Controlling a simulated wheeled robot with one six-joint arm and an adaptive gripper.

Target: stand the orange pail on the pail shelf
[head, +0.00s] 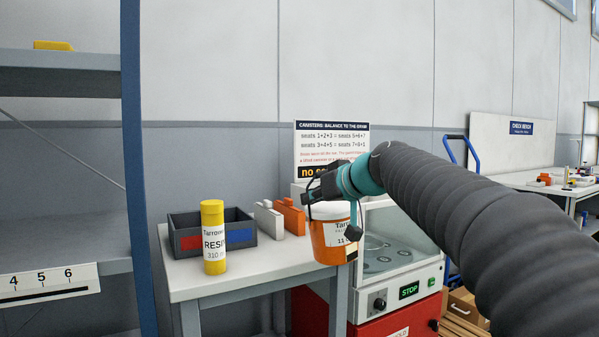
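The orange pail (331,241) has a white rim and a white label, partly readable as "Tarro…" and "11". It is upright or nearly so, in front of the table's right corner and the red machine. My gripper (310,203) is at the pail's top and appears shut on it; the wrist hides part of the rim, and the fingertips are small and dark. A blue-posted shelf unit (138,190) stands at the left with grey boards and a strip numbered 4, 5, 6. No marking names it the pail shelf.
The grey table (225,283) holds a yellow canister (213,240), a dark bin (187,243) and white and orange flat containers (291,217). A red-based machine (400,318) showing STOP stands right of it. The lower shelf board (110,266) looks largely clear.

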